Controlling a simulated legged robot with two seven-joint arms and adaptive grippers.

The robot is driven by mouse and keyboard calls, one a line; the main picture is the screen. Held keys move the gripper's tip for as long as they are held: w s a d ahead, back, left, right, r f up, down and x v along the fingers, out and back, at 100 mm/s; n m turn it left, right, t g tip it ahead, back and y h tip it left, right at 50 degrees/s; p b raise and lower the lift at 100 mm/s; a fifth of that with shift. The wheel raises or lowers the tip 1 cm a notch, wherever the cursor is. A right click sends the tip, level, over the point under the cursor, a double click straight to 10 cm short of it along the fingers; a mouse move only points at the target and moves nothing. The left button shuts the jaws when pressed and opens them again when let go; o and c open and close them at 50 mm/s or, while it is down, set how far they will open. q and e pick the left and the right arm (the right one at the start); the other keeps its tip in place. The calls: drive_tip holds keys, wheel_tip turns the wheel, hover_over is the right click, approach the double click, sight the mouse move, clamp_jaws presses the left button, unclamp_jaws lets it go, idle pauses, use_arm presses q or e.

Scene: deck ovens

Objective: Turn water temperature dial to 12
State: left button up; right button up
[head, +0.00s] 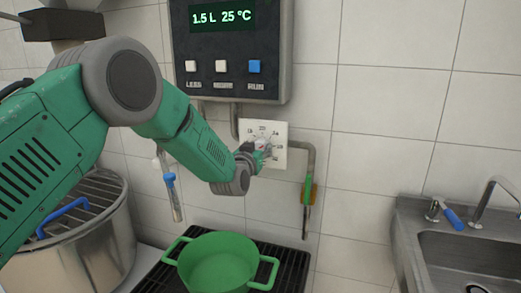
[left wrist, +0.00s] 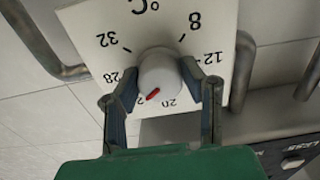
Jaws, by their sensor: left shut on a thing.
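The water temperature dial is a round white knob with a red pointer mark, seen in the left wrist view (left wrist: 160,72). It sits on a white square plate (left wrist: 92,20) printed with numbers such as 8, 12, 20, 28 and 32, upside down in that view. The red mark points to the lower left, near a partly hidden number between 20 and 28. My left gripper (left wrist: 163,80) has its fingers on both sides of the knob, shut on it. In the head view the plate (head: 277,130) is partly covered by my left gripper (head: 260,156). My right gripper is out of view.
A dark control box (head: 228,50) above reads 1.5 L 25 °C and has several buttons. Pipes run beside the plate. Below are a green pot (head: 218,262) on a black grate and a large steel pot (head: 85,262). A sink (head: 470,245) is at the right.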

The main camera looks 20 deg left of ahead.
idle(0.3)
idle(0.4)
use_arm(q)
drive_tip(key=o, duration=1.2)
drive_tip(key=shift+w+f, duration=0.1)
drive_tip(key=shift+c, duration=0.2)
drive_tip(key=s, duration=1.2)
drive_tip(key=shift+a, duration=0.2)
